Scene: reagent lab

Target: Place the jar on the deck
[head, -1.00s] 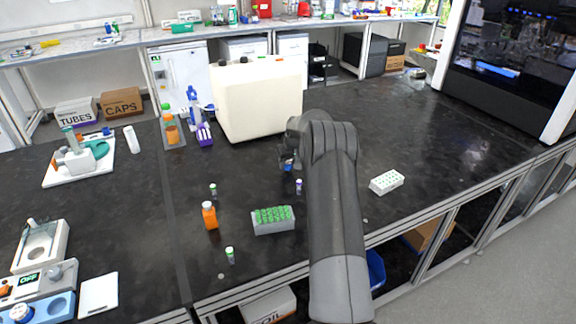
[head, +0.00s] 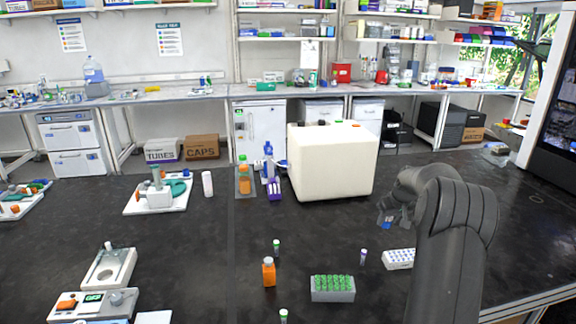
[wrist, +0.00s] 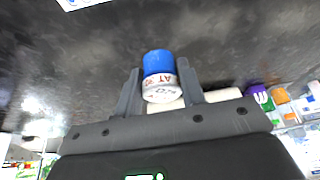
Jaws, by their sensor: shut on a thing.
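A small jar with a blue top and a white body with dark and red lettering shows in the wrist view (wrist: 159,72). My gripper (wrist: 160,92) is shut on it, one finger on each side. In the head view the jar (head: 386,220) shows only as a blue patch below my gripper (head: 389,213), above the dark bench. The arm hides part of the gripper there. A large machine with a dark window (head: 562,125) stands at the right edge. I cannot tell which surface is the deck.
A green-capped tube rack (head: 333,295), a white rack (head: 398,259), a purple-capped vial (head: 363,257) and an orange bottle (head: 268,272) stand on the bench. A large cream container (head: 333,162) stands behind. The bench (head: 500,220) is clear right of the arm.

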